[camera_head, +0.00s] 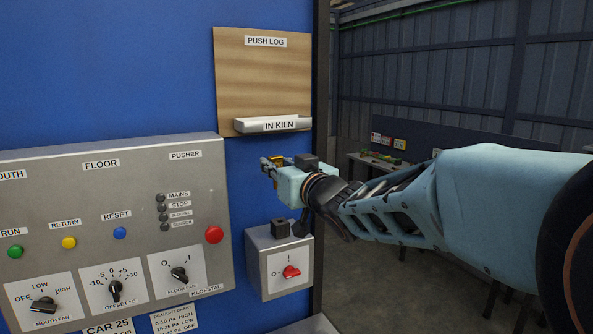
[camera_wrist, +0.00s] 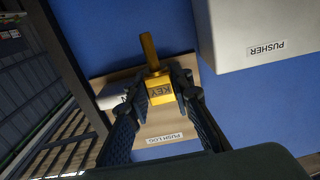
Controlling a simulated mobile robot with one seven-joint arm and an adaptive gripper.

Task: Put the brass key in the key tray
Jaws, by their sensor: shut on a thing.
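My gripper (camera_head: 270,168) is shut on the brass key and holds it in the air in front of the blue wall, below the wooden board. In the wrist view the key (camera_wrist: 160,90) is a gold block marked KEY with a shaft pointing up in the picture, between the two dark fingers. In the head view only a small gold part of the key (camera_head: 278,160) shows; the rest is hidden by the gripper. I cannot make out anything marked as the key tray. A pale ledge marked IN KILN (camera_head: 244,126) sits at the foot of the board.
The wooden PUSH LOG board (camera_head: 262,80) hangs above the gripper. A grey control panel (camera_head: 130,200) with buttons and dials stands out at left. Below the gripper is a grey switch box (camera_head: 255,282) with a red knob and a dark block (camera_head: 279,229) on top.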

